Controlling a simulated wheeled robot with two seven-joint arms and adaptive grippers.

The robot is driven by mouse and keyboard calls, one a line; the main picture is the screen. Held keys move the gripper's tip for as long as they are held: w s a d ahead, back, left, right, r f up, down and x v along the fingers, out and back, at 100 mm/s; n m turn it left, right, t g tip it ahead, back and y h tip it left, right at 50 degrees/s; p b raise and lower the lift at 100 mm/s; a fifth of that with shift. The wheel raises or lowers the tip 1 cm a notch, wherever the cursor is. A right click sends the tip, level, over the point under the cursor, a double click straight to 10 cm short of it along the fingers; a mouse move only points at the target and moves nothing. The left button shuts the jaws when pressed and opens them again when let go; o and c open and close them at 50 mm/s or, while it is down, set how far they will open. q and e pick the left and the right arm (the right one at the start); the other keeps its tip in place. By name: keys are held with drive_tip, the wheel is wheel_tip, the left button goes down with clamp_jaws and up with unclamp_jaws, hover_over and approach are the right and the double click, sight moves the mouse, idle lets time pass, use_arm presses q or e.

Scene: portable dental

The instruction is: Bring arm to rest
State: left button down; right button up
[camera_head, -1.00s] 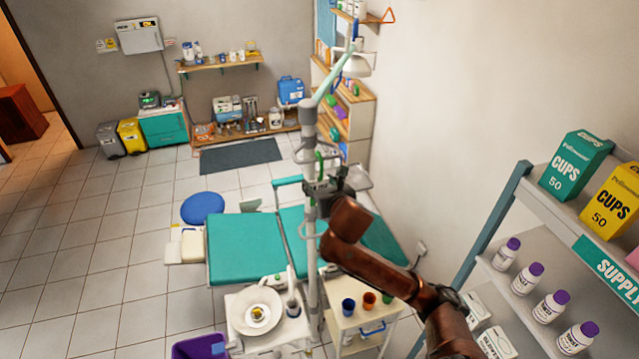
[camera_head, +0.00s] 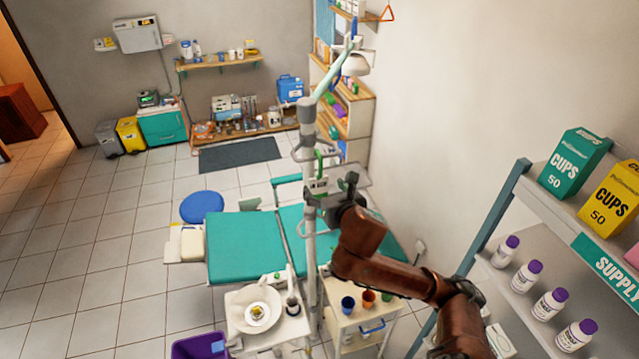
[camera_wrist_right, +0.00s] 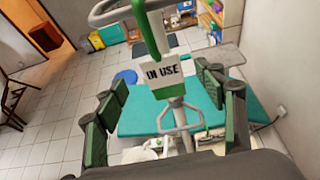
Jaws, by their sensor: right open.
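My right arm comes in from the lower right in the head view. Its dark right gripper (camera_head: 338,198) is beside the lamp pole (camera_head: 310,250), above the teal dental chair (camera_head: 243,250). The tag (camera_head: 318,186) also shows in the head view, just left of the gripper. My left gripper is not in view.
A white trolley with several cups (camera_head: 347,304) stands below the right arm. A white tray stand with a plate (camera_head: 255,308) is to its left. A supply shelf (camera_head: 510,200) with bottles and cup boxes is close on the right.

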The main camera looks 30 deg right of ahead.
drive_tip(key=s+f+m+g, duration=0.2)
drive_tip(key=s+f+m, duration=0.1)
drive_tip(key=f+m, duration=0.3)
drive_tip(key=s+f+m+g+y, duration=0.1)
drive_tip(key=s+f+m, duration=0.3)
drive_tip(key=f, duration=0.5)
drive_tip(key=s+f+m+g, duration=0.2)
drive_tip(key=s+f+m, duration=0.15)
drive_tip(key=f, duration=0.35)
drive_tip(key=s+f+m+g+y, duration=0.1)
drive_tip(key=s+f+m+g, duration=0.4)
drive_tip(key=s+f+m, duration=1.45)
wheel_tip(320, 180, down, 42)
drive_tip(key=s+a+b, duration=0.2)
drive_tip(key=s+b, duration=0.1)
drive_tip(key=b, duration=1)
drive_tip(key=s+f+g+b, duration=0.1)
drive_tip(key=s+f+b, duration=0.4)
drive_tip(key=s+f, duration=0.4)
drive_tip(key=s+f+n+g+b, duration=0.1)
drive_tip(key=s+f+b, duration=0.3)
drive_tip(key=s+f, duration=0.6)
wheel_tip(320, 180, down, 8)
drive_tip(key=shift+f+y+b, duration=0.1)
drive_tip(key=shift+y+b, duration=0.3)
drive_tip(key=shift+s+a, duration=0.1)
